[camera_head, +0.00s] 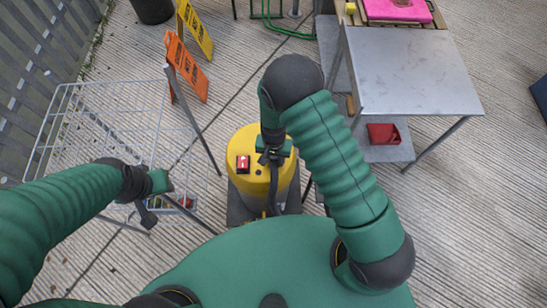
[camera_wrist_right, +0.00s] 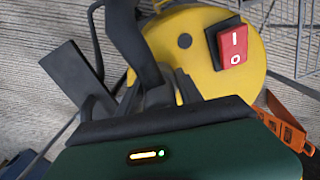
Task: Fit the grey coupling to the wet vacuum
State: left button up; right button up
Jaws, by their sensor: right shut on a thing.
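The wet vacuum (camera_head: 252,182) is a yellow drum with a red switch on top, standing on the ground in front of me. It also shows in the right wrist view (camera_wrist_right: 198,62), with its red switch marked I and O (camera_wrist_right: 232,44). My right gripper (camera_head: 270,158) is over the top of the vacuum, shut on a dark piece by a dark hose (camera_wrist_right: 135,45). I cannot tell the grey coupling apart from the dark gripper parts and hose there, nor whether it touches the vacuum. My left gripper (camera_head: 152,205) is beside the wire cart, its jaws unclear.
A wire cart (camera_head: 110,125) stands at the left, close to my left arm. A metal table (camera_head: 410,75) with a pink item (camera_head: 397,8) stands at the right, a red bin (camera_head: 384,133) on its lower shelf. Orange (camera_head: 185,68) and yellow (camera_head: 195,30) signs stand behind.

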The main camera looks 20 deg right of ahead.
jog(key=o, duration=1.3)
jog(key=shift+o, duration=0.2)
jog(key=shift+r, duration=0.1)
notch_tip(320, 180, up, 17)
jog(key=s+d+r+n+t, duration=0.2)
jog(key=s+d+r+n, duration=0.3)
jog(key=s, duration=0.4)
jog(key=shift+d+r+t, duration=0.3)
jog(key=shift+d+r, duration=0.3)
jog(key=shift+d, duration=0.25)
